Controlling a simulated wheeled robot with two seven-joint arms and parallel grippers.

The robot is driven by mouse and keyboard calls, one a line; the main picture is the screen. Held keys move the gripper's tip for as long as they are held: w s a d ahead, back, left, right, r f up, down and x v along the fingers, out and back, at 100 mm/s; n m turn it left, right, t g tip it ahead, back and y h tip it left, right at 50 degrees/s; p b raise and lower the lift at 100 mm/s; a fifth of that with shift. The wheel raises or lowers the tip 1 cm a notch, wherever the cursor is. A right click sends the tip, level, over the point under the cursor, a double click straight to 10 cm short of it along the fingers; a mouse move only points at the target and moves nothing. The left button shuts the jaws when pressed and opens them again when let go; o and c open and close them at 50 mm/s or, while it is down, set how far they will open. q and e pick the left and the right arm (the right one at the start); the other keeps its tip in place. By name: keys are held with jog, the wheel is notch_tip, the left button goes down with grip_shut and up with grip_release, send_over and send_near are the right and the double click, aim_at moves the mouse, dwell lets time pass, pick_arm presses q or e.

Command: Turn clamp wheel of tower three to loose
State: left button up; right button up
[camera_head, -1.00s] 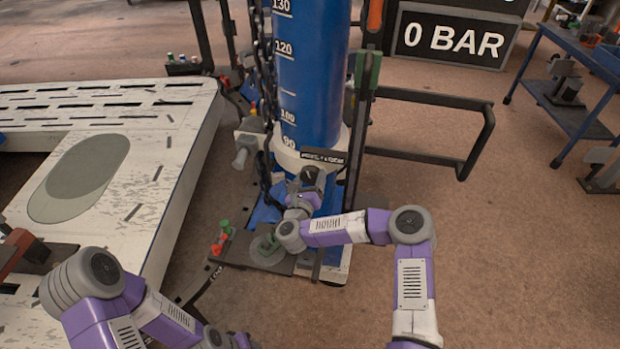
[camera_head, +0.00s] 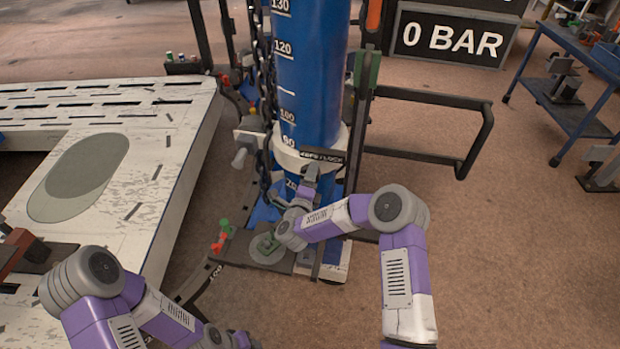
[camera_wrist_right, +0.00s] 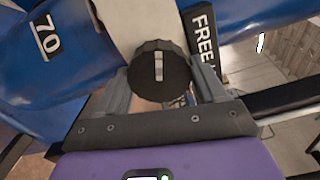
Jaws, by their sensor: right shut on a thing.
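The tower (camera_head: 305,75) is a blue column with white scale numbers and a white collar (camera_head: 290,160) low down. The clamp wheel (camera_wrist_right: 158,72) is a black ribbed knob with a pale pointer mark, seen in the right wrist view. The mark stands about upright there. My right gripper (camera_head: 304,188) is at the collar; in the wrist view its fingers (camera_wrist_right: 162,92) are on both sides of the wheel, shut on it. A dark label (camera_wrist_right: 203,45) beside the wheel shows "FREE"; its other end is cut off there.
A chain (camera_head: 267,100) hangs along the tower's left side. A dark rail (camera_head: 440,160) sticks out right of the tower. A scratched white frame bench (camera_head: 185,165) stands left.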

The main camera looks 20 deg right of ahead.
jog(key=shift+a+r+n+b, duration=0.1)
jog(key=shift+n+b, duration=0.15)
jog(key=shift+n, duration=4.25)
jog(key=shift+r+n+b, duration=0.1)
jog(key=shift+n+b, duration=0.15)
jog(key=shift+n, duration=4.25)
jog(key=shift+f, duration=0.1)
jog(key=o, duration=1)
jog(key=p+v, duration=0.1)
jog(key=v, duration=0.6)
jog(key=shift+s+a, duration=0.15)
jog(key=shift+s, duration=0.05)
